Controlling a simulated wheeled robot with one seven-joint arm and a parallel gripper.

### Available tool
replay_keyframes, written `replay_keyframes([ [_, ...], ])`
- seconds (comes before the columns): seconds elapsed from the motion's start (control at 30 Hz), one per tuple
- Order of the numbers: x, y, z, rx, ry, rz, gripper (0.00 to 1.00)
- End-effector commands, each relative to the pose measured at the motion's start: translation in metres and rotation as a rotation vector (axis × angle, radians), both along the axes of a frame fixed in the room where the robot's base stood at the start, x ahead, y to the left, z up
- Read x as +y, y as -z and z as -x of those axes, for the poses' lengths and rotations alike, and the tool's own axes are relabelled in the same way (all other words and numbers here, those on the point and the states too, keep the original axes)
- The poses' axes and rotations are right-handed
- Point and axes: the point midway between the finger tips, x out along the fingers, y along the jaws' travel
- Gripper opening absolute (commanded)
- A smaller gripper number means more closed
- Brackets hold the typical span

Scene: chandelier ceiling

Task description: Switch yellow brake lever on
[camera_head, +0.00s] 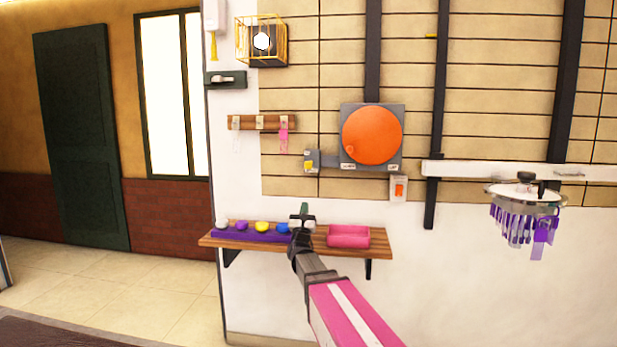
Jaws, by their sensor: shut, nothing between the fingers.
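A white box (214,15) is on the wall at the top left, with a yellow handle (213,48) hanging straight down from it. A small grey box with a yellow part (309,163) is on the wall just left of the orange disc. I cannot tell for sure which of these is the yellow brake lever. My gripper (303,217) is shut and empty. It appears in front of the wooden shelf, below and to the right of the hanging handle, and below the small grey box, apart from both.
The wooden shelf (214,240) carries a purple tray (262,237) with coloured balls and a pink tray (349,237). Above are an orange disc (371,136), a peg rail (262,123) and a yellow cage (262,41). A round rack with purple strips (525,195) hangs right. Floor is clear left.

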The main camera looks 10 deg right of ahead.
Motion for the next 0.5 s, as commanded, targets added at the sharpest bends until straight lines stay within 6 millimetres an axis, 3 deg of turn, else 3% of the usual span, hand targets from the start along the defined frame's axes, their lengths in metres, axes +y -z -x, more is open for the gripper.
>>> replay_keyframes([
  [0.27,0.0,-0.001,-0.001,0.001,0.0,0.001,0.0],
  [0.5,-0.006,-0.018,-0.02,-0.001,0.001,0.002,0.0],
])
